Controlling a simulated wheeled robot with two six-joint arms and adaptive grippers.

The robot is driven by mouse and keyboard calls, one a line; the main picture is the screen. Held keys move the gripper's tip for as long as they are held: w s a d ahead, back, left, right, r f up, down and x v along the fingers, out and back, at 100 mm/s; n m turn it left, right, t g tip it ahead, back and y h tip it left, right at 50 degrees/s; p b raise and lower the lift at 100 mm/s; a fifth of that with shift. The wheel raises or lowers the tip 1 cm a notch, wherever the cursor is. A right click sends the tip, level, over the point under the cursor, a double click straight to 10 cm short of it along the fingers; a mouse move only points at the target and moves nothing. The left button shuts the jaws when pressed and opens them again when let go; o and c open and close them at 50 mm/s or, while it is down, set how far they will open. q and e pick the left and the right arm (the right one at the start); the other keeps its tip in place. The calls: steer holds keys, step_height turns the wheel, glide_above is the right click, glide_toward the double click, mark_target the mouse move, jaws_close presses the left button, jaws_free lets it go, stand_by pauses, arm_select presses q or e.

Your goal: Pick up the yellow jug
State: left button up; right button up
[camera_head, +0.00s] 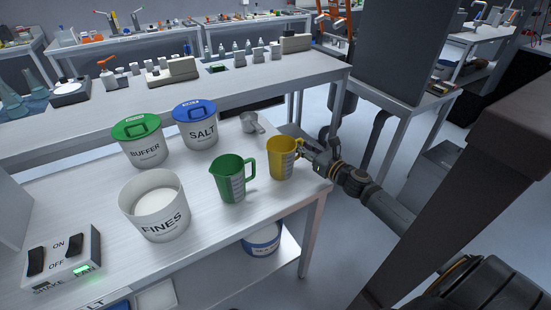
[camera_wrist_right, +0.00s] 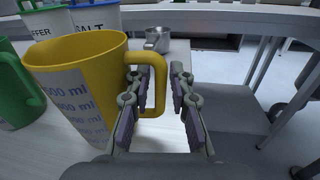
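The yellow jug (camera_head: 283,158) stands upright on the white bench near its right end, its handle towards my right arm. In the right wrist view the jug (camera_wrist_right: 85,75) fills the left side, with printed volume marks on its wall. My right gripper (camera_head: 306,153) is at the handle. In the wrist view its two fingers (camera_wrist_right: 162,90) stand either side of the handle's upright bar, the left finger at the loop opening. A narrow gap shows beside the right finger, so it looks open. My left gripper is not in view.
A green jug (camera_head: 232,178) stands close left of the yellow one. A FINES tub (camera_head: 158,225), BUFFER tub (camera_head: 144,152), SALT tub (camera_head: 200,133) and small metal cup (camera_head: 251,123) share the bench. A switch box (camera_head: 62,258) sits front left. The bench's right edge is close by.

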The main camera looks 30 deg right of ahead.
steer(key=shift+s+d+r, duration=0.1)
steer(key=shift+s+d, duration=0.1)
steer(key=shift+s, duration=0.1)
steer(key=c, duration=0.4)
steer(key=shift+w+a, duration=0.1)
jaws_close()
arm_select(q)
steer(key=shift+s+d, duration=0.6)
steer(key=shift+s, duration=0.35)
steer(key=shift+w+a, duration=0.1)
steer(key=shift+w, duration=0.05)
arm_select(e)
steer(key=shift+r, duration=0.15)
arm_select(q)
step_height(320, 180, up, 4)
steer(key=p, duration=0.4)
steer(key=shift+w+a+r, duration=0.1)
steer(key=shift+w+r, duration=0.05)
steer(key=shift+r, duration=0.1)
arm_select(e)
step_height(320, 180, up, 10)
